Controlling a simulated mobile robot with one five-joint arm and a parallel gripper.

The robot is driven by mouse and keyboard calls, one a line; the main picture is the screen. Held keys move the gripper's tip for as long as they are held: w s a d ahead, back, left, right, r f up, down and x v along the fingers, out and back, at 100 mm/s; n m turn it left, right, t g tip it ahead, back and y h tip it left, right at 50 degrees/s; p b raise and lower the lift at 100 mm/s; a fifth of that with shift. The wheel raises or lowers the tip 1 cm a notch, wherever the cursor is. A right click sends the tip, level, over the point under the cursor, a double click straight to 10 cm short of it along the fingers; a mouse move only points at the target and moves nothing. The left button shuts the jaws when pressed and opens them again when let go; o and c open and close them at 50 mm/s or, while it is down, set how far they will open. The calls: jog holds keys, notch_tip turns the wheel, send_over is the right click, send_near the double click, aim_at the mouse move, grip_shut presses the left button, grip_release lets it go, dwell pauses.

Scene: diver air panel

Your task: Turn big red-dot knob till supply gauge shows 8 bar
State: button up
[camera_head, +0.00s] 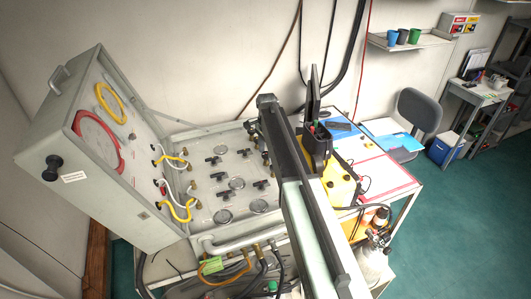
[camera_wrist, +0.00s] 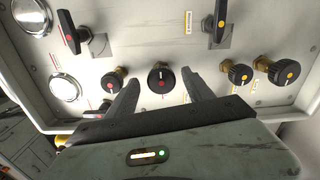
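The big black knob with a red dot (camera_wrist: 161,79) stands out from the pale panel in the middle of the wrist view. My gripper (camera_wrist: 160,77) is open, one finger on each side of this knob, with visible gaps and no clear contact. In the head view my gripper (camera_head: 318,112) is at the right part of the panel, and my arm hides the knob there. Two round gauges show at the left of the wrist view, an upper one (camera_wrist: 32,15) and a lower one (camera_wrist: 65,86). I cannot read them or tell which is supply.
A smaller red-dot knob (camera_wrist: 112,81) is close left of my left finger. Black lever handles (camera_wrist: 68,30) (camera_wrist: 219,22) stick out above. The open case lid (camera_head: 75,150) rises at left in the head view.

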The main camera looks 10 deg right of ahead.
aim_at(266, 154)
notch_tip(266, 154, up, 8)
jog(key=p, duration=0.8)
jog(key=shift+f, duration=0.1)
dwell(0.5)
